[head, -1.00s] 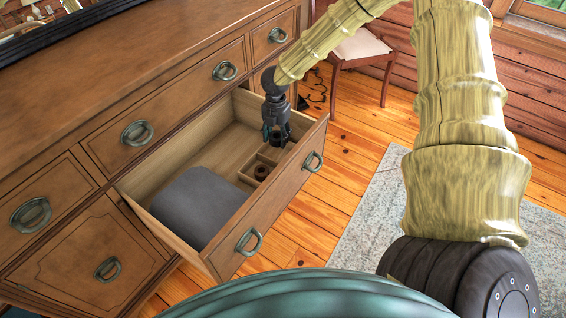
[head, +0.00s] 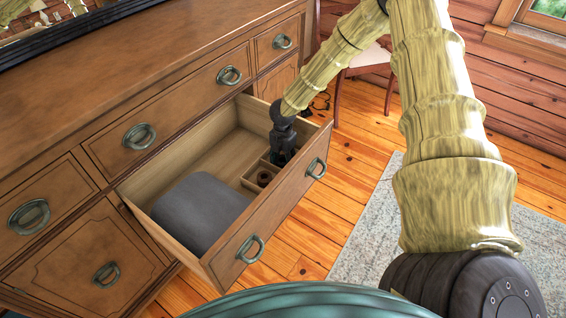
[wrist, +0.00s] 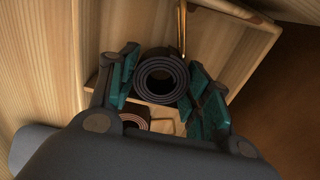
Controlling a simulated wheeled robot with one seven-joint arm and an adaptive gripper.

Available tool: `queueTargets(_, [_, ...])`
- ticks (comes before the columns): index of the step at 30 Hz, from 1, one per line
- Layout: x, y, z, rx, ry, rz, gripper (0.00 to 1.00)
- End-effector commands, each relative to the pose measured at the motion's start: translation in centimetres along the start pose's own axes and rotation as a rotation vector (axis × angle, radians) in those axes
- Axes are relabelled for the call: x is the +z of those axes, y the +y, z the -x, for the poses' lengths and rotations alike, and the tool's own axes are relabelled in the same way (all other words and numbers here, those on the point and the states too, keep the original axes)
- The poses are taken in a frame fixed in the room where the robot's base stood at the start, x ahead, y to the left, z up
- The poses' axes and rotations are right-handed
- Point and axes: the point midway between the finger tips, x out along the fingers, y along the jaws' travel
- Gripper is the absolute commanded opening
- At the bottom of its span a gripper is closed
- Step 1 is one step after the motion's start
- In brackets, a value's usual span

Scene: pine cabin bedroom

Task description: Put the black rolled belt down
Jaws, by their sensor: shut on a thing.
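The black rolled belt (wrist: 162,75) shows as a dark spiral in the wrist view, end-on between the teal finger pads. My gripper (wrist: 165,88) is shut on it. In the head view my gripper (head: 281,158) points down into the open drawer (head: 262,222), at the small wooden divider box (head: 249,181). The fingers hide the black belt there. A brown rolled belt (head: 265,178) sits in a compartment just in front of my gripper, and it also shows in the wrist view (wrist: 134,121). I cannot tell whether the black belt touches the compartment floor.
A grey folded cloth (head: 199,212) fills the near left part of the drawer. The drawer floor (head: 222,153) behind it is bare. A chair (head: 364,62) stands behind.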

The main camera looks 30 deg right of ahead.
Motion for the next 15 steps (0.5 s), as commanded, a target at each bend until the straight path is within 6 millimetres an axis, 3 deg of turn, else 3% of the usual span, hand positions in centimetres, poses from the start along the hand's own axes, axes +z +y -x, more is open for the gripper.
queueTargets(3, [0.01,-0.02,-1.07,0.000,0.000,0.000,0.21])
queueTargets(14, [0.00,-0.01,-1.38,0.000,0.000,0.000,0.21])
queueTargets(15, [0.01,-0.01,-1.37,0.000,0.000,0.000,0.52])
